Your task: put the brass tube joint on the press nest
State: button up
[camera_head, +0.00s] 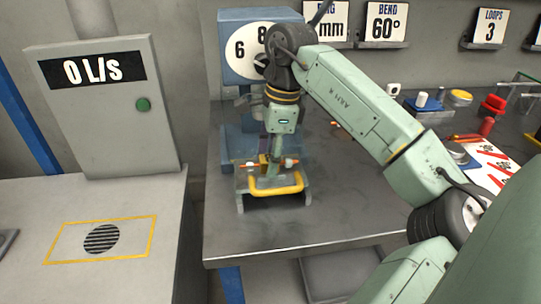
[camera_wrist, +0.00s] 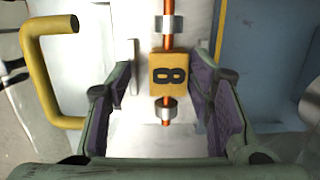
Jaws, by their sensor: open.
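The brass tube joint shows in the wrist view as a yellow-brass block (camera_wrist: 162,74) with a dark mark like an 8 or B. A copper tube with silver collars runs through it. In the head view, only orange tube ends (camera_head: 290,161) show beside my gripper (camera_head: 276,160). The joint is over a pale metal fixture, apparently the press nest (camera_head: 285,196), with a yellow handle (camera_head: 277,186) at its front. My gripper (camera_wrist: 160,98) is open, its purple-padded fingers on either side of the block with visible gaps. Exact contact between joint and fixture is hidden.
A blue press (camera_head: 238,50) with a number dial stands behind the fixture. The grey bench (camera_head: 340,215) is clear in front and to the right. Tools, cups and a white sheet (camera_head: 487,165) lie farther right. A grey cabinet (camera_head: 105,120) stands at left.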

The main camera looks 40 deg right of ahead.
jog(key=shift+s+d+r, duration=0.1)
jog(key=shift+d+r, duration=0.05)
jog(key=shift+r, duration=1.15)
jog(key=shift+s+d+r, duration=0.1)
jog(key=shift+d+r, duration=0.1)
jog(key=shift+r, duration=1.1)
jog(key=shift+s+d+r, duration=0.1)
jog(key=shift+d+r, duration=0.05)
jog(key=shift+r, duration=1.15)
jog(key=shift+c, duration=0.6)
